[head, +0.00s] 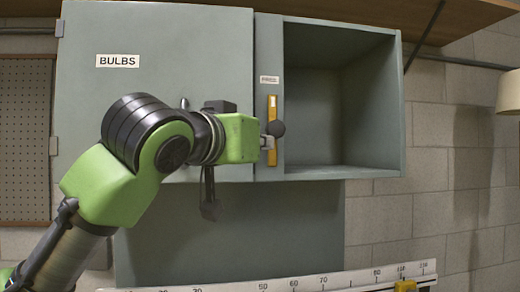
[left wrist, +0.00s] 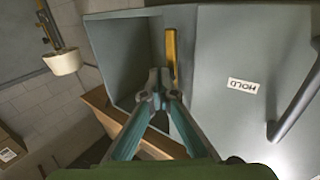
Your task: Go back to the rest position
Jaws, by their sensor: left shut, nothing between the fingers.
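My left gripper (head: 270,142) is in front of the cabinet, at the lower part of a yellow strip (head: 272,112) on the post between the closed door and the open compartment. In the left wrist view the two fingertips (left wrist: 158,82) are together with nothing between them, and the yellow strip (left wrist: 171,52) is just beyond them. I cannot tell whether they touch it. My left arm reaches across the closed door. My right gripper is in neither view.
The cabinet door labelled BULBS (head: 160,40) is closed, and my arm covers its lower right part. The compartment (head: 335,110) on the right is open and looks empty. A long ruler (head: 330,280) runs along the bottom. A lampshade (head: 509,92) is at the right edge.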

